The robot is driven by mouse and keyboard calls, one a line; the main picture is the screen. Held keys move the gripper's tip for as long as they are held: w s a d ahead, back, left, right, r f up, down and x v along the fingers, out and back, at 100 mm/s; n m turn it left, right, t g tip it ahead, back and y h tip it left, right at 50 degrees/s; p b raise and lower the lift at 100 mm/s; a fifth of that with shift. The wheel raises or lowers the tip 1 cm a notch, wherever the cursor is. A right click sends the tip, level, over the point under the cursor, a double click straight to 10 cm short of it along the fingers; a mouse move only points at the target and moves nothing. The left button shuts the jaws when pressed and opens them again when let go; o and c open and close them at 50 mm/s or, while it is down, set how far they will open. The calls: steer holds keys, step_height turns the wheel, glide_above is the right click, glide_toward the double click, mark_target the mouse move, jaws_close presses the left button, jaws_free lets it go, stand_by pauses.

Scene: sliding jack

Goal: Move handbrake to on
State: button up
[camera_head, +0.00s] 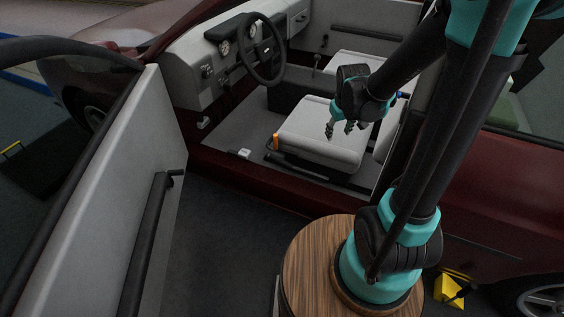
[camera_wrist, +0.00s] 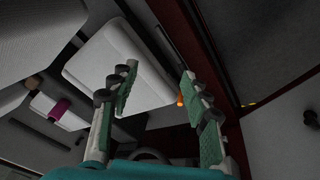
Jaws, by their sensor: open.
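My gripper (camera_head: 340,128) hangs above the light grey front seat (camera_head: 322,145) inside the open dark red car, fingers pointing down. In the wrist view, my gripper (camera_wrist: 156,85) has its two green-padded fingers wide apart, with nothing between them but the seat cushion (camera_wrist: 120,65) beyond. I cannot make out the handbrake for certain. A small lever (camera_head: 316,62) stands between the front seats, far from the fingers. An orange piece (camera_head: 275,141) is at the near seat's side, and a magenta piece (camera_wrist: 60,108) shows at left in the wrist view; I cannot tell what either is.
The steering wheel (camera_head: 263,50) and dashboard (camera_head: 205,72) are ahead of the seat. The open car door (camera_head: 120,175) is on the left. The car body (camera_head: 500,180) stands at right behind my arm. A yellow jack stand (camera_head: 450,290) is on the floor at lower right.

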steer(key=w+a+f+n, duration=0.4)
steer(key=w+a+f, duration=0.4)
steer(key=w+a, duration=0.35)
steer(key=n+h, duration=0.1)
steer(key=n, duration=0.4)
glide_toward(279, 160)
steer(key=shift+g, duration=0.3)
steer(key=x, duration=1.1)
steer(key=shift+w+f, duration=0.15)
steer(key=shift+w, duration=0.25)
steer(key=shift+c, duration=0.4)
jaws_close()
